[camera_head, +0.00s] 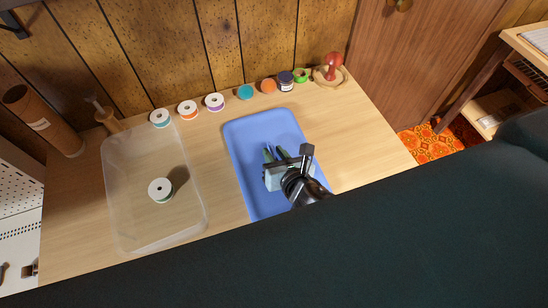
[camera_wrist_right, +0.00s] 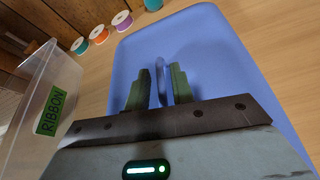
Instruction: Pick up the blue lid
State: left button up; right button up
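The blue lid (camera_head: 240,140) is a rounded rectangle on the wooden table, right of the clear bin; it fills much of the right wrist view (camera_wrist_right: 205,40). A narrow upright blue piece (camera_wrist_right: 162,80), which looks like its handle, rises near its middle. My right gripper (camera_head: 274,152) is over the lid. In the right wrist view its two green fingers (camera_wrist_right: 160,85) stand on either side of the blue piece, close to it. I cannot tell whether they press on it. My left gripper is not in view.
The clear bin (camera_head: 113,190) labelled RIBBON (camera_wrist_right: 50,112) holds a white spool (camera_head: 160,189). Several spools, a dark jar (camera_head: 286,81) and a red mushroom-shaped thing (camera_head: 333,66) line the table's back. A brown tube (camera_head: 40,120) stands at left. Bare table (camera_head: 365,140) lies right of the lid.

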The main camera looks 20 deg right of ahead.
aim_at(275, 155)
grip_shut()
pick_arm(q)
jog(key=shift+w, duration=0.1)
pick_arm(e)
jog(key=shift+r, duration=0.1)
notch_tip(275, 155, up, 9)
jog(key=shift+p, duration=1.2)
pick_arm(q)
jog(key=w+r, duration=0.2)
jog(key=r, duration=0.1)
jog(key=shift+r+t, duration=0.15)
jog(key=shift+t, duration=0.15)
pick_arm(e)
jog(key=shift+r, duration=0.4)
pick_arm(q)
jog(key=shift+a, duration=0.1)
